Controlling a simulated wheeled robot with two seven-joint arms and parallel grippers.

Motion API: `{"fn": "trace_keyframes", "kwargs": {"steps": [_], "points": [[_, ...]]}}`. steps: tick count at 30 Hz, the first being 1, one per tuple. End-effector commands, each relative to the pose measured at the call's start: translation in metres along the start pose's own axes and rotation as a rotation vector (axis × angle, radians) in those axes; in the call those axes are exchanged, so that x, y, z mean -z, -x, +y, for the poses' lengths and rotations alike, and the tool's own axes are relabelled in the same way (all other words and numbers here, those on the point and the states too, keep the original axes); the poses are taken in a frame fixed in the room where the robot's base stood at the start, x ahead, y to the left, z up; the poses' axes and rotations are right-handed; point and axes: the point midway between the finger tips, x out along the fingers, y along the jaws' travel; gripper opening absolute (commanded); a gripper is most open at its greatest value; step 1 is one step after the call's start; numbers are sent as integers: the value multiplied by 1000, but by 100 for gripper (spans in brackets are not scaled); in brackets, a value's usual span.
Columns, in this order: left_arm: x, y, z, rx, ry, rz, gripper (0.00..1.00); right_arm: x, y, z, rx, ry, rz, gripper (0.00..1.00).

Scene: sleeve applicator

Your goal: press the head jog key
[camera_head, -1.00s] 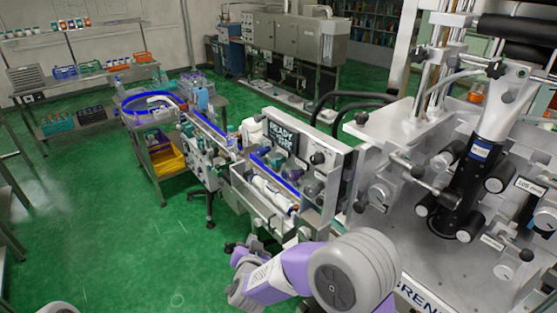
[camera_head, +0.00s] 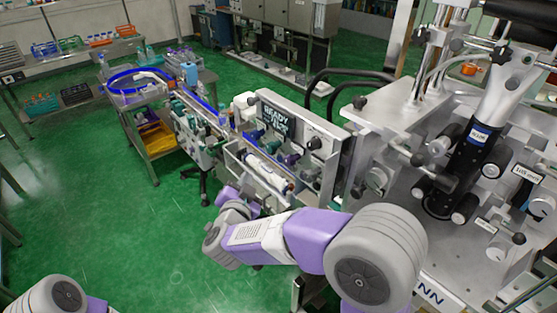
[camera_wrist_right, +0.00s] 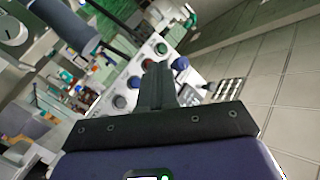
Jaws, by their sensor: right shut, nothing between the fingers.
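My right gripper (camera_head: 240,203) is at the end of the purple and grey arm, low in front of the machine's conveyor side. In the right wrist view its dark fingers (camera_wrist_right: 157,75) are together and empty. Beyond them is a pale control panel (camera_wrist_right: 105,108) with several round buttons, including a green one (camera_wrist_right: 162,48), a red one (camera_wrist_right: 146,64) and a blue one (camera_wrist_right: 180,63). The fingers cover part of the panel; I cannot tell contact or which button is the head jog key. Key labels are unreadable. My left gripper is out of view.
A display reading READY (camera_head: 275,120) stands above the conveyor (camera_head: 262,175). The applicator (camera_head: 465,170) with its rollers fills the right. A blue-rimmed round feeder (camera_head: 135,92) stands left of the conveyor. Green floor (camera_head: 110,225) is open at the left.

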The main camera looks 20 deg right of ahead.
Motion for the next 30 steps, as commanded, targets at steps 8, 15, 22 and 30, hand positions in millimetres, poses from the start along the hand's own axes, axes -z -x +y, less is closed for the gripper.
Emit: {"fn": "trace_keyframes", "kwargs": {"steps": [8, 15, 22, 30], "points": [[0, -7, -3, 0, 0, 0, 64, 21, -28, 22, -2, -1, 3, 0], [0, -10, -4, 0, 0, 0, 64, 34, -46, 35, -3, 0, 2, 0], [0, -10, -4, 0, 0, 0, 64, 38, -52, 38, 0, 0, 0, 0], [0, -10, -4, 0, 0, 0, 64, 38, -52, 38, 0, 1, 0, 0]]}}
